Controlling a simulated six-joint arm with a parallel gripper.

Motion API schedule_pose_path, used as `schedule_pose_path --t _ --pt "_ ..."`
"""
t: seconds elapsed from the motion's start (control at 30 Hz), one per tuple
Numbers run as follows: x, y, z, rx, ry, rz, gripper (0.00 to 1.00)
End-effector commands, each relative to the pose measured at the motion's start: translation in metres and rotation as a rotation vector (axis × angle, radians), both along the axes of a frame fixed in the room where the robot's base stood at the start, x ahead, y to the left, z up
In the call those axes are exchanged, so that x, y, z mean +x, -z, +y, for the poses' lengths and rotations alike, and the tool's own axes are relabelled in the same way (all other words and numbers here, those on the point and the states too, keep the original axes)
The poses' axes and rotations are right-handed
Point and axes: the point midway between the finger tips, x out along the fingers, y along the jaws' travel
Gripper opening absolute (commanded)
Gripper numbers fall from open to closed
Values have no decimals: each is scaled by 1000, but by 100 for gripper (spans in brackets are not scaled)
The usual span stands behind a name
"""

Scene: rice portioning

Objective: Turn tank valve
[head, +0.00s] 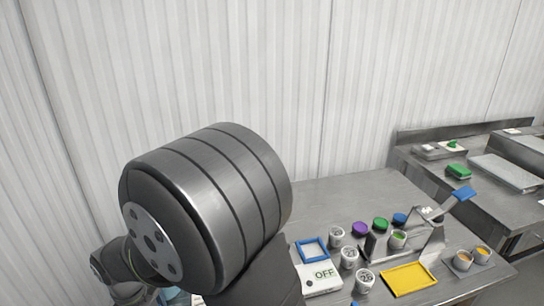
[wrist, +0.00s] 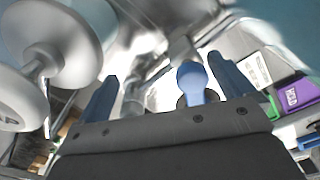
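In the wrist view, a blue rounded knob or lever (wrist: 190,78), which looks like the valve handle, stands between the two fingers of my gripper (wrist: 163,68). The fingers are dark blue and spread wide apart. The knob is nearer the right finger, with a gap on both sides, so the gripper is not closed on it. Blurred shiny metal (wrist: 147,62) lies beyond the fingertips; I cannot tell if it is the tank. In the head view my own large grey arm joint covers the lower left, and I cannot make out the gripper or the valve there.
Large pale round shapes (wrist: 62,38) crowd the left of the wrist view. A purple block marked HOLD (wrist: 292,92) is at the right. In the head view, the steel table (head: 335,195) holds several cups, a yellow tray (head: 408,279), a blue-framed tray (head: 312,249) and an OFF display (head: 322,275).

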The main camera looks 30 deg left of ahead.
Motion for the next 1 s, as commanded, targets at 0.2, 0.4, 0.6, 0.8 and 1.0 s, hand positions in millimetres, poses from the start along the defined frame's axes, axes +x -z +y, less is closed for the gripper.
schedule_pose_path --t 0.2,0.4,0.6,0.8,1.0 --pt "1 3 -14 -25 7 3 91" --pt "1 4 -14 -27 6 4 89" --pt "-1 4 -14 -28 6 6 64" --pt "-2 3 -13 -26 -19 10 67" --pt "-5 -7 -3 7 -197 23 68"
